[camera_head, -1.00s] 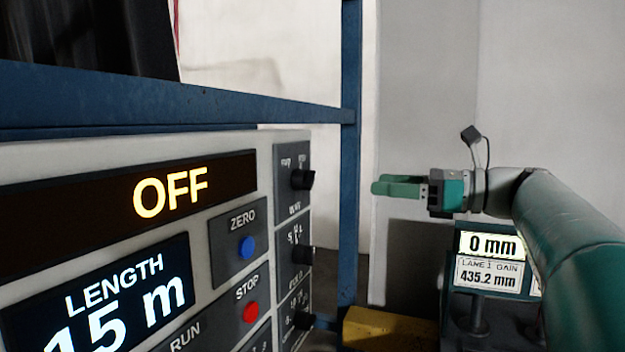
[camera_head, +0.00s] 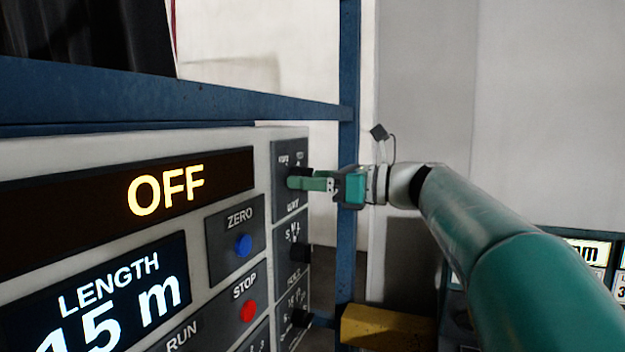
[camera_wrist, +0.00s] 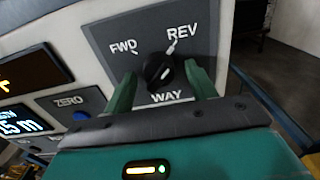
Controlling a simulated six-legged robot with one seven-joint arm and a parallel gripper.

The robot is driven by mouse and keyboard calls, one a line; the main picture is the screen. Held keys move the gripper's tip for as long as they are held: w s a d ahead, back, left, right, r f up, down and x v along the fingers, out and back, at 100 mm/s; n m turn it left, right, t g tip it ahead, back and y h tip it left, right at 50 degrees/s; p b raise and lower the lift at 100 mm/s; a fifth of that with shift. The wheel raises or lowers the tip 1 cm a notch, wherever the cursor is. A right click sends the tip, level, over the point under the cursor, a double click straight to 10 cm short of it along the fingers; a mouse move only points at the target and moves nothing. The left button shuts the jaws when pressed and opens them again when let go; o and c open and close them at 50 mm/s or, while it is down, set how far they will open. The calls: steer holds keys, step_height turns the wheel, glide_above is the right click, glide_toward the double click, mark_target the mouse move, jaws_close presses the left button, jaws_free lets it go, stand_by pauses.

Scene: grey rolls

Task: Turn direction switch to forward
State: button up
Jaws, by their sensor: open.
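The direction switch is a black rotary knob (camera_wrist: 158,70) on a dark plate marked FWD, REV and WAY (camera_wrist: 118,28) in the wrist view. Its white pointer line is turned toward REV. My gripper (camera_wrist: 160,88) is open, with one green finger on each side of the knob; I cannot tell if either finger touches it. In the head view my gripper (camera_head: 300,182) is at the top knob on the panel's right side, and its fingers partly hide that knob.
The control panel (camera_head: 100,155) has an OFF display, a blue ZERO button (camera_head: 243,244) and a red STOP button (camera_head: 248,310). Two more black knobs (camera_head: 300,252) sit below the top one. A blue frame post (camera_head: 347,130) stands just behind the gripper.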

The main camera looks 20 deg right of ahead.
steer(key=shift+s, duration=0.15)
steer(key=shift+c, duration=0.6)
steer(key=c, duration=0.9)
steer(key=shift+o, duration=0.2)
steer(key=shift+n, duration=0.3)
steer(key=shift+d+r+n, duration=0.1)
steer(key=shift+r+n, duration=0.05)
steer(key=shift+n, duration=8.45)
